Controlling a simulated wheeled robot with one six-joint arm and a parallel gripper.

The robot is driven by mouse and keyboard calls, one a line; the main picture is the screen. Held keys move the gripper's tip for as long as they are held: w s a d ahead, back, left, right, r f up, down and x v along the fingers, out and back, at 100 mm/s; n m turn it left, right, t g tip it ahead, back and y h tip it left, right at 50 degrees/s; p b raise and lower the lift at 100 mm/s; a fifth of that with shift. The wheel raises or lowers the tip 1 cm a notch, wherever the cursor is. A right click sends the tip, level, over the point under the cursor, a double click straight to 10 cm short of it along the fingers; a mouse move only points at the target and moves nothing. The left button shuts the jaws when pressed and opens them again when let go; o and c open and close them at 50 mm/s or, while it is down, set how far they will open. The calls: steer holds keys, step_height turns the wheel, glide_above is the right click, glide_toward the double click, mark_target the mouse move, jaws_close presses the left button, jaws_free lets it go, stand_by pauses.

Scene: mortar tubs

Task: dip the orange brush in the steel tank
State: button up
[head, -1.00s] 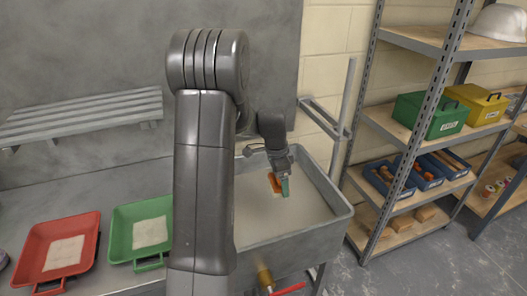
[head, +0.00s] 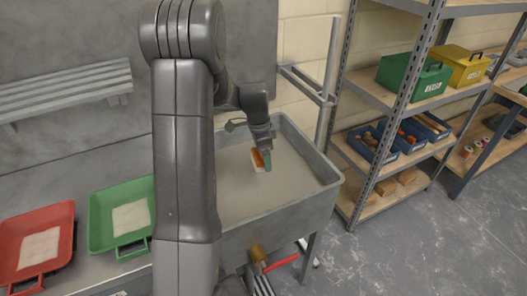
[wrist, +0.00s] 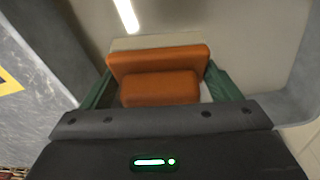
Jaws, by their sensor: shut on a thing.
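The steel tank (head: 288,208) is a grey basin with a pale surface inside, in the middle of the head view. My gripper (head: 264,161) hangs over the inside of the tank, pointing down. Its green fingers are shut on the orange brush (head: 257,158). In the wrist view the brush (wrist: 160,60) lies across between the two fingers, with a pale strip along its far edge. The pale surface shows beyond it. I cannot tell how far the brush is above the surface or whether it touches.
A red tub (head: 63,218) and a green tub (head: 97,222), each with pale contents, stand left of the tank. A shelf rack (head: 400,104) with a green box (head: 430,82) and a yellow box (head: 470,70) stands right.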

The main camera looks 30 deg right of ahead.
step_height(320, 180, down, 13)
steer(key=b, duration=0.9)
steer(key=shift+f, duration=0.15)
stand_by(0.5)
steer(key=shift+r+p, duration=5.1)
steer(key=shift+r, duration=3.4)
steer(key=shift+r+p, duration=1.35)
steer(key=shift+r, duration=0.65)
